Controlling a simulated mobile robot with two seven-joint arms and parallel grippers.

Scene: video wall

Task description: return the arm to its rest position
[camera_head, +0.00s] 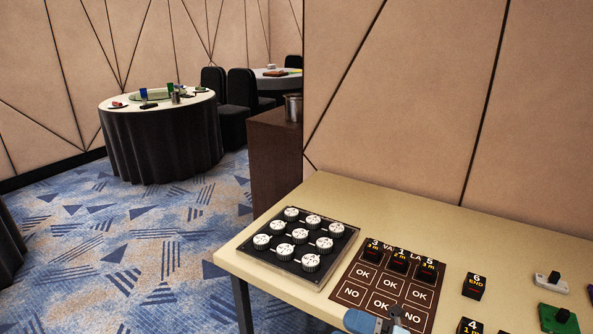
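A small blue-grey piece of mine (362,321) with a darker tip beside it pokes in at the bottom edge, right of centre, in front of the brown card. It looks like the end of my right arm, but most of it is cut off by the frame. I cannot tell whether its gripper is open or shut, and I see nothing held. No arm comes in from the left, and my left gripper is out of view.
The beige table (343,200) bears a black tray (318,280) with several white knobs. Beside it lies a brown OK/NO card (347,292) with black blocks along its top.

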